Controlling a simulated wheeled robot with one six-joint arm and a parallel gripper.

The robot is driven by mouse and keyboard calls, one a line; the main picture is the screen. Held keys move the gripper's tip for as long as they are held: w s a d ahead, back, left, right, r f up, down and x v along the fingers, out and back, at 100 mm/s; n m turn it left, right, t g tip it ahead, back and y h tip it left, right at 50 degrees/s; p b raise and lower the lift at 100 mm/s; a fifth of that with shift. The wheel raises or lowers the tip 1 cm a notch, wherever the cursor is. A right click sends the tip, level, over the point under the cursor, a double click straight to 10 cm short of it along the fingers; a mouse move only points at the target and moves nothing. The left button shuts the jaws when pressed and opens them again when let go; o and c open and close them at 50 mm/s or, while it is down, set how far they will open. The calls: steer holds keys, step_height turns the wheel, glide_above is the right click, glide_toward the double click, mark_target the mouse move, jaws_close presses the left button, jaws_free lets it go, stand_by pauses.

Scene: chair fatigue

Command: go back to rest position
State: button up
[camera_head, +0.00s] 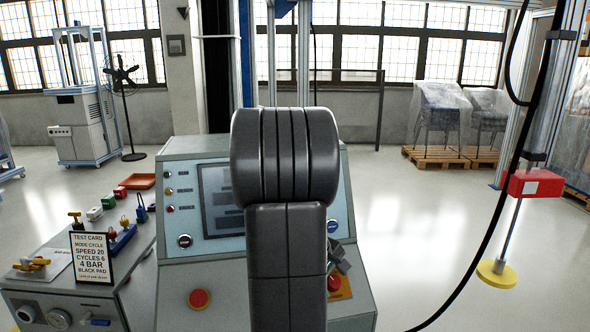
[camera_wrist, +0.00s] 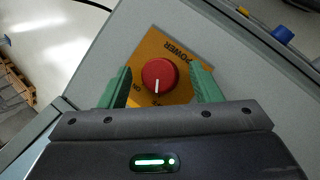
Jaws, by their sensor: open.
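My gripper (camera_wrist: 160,88) is open, with its two green fingers on either side of a red power knob (camera_wrist: 158,76) in the wrist view. The knob sits on an orange plate marked POWER, and its white line points down in that view toward the letters near ON. I cannot tell whether the fingers touch the knob. In the head view my dark arm stands in front of the control console (camera_head: 180,262) and hides its middle. The gripper shows partly at the console's right side, beside the red knob (camera_head: 334,283).
A red button (camera_head: 199,299) is on the console's front left. A side bench holds a test card (camera_head: 90,257) and several coloured fittings. A red box (camera_head: 536,184) on a rod with a yellow disc (camera_head: 497,273) hangs at right near a black cable. Open floor lies behind.

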steer(key=m+p, duration=0.1)
steer(key=p, duration=0.1)
steer(key=m+g+y+p, duration=0.1)
steer(key=p, duration=0.1)
steer(key=shift+w+d+r+m, duration=0.1)
steer(key=shift+w+r+m, duration=0.05)
steer(key=shift+r+m, duration=0.2)
steer(key=m+g+y+p, duration=0.1)
steer(key=m+y+p, duration=0.1)
steer(key=m+p, duration=0.1)
steer(key=shift+d+p, duration=0.15)
steer(key=shift+p, duration=0.5)
steer(key=shift+m, duration=0.25)
steer(key=shift+a+r+b, duration=0.2)
steer(key=shift+a+r, duration=0.05)
steer(key=shift+r, duration=1.35)
steer(key=shift+a+r+b, duration=0.15)
steer(key=shift+a+r, duration=0.05)
steer(key=shift+r, duration=1.4)
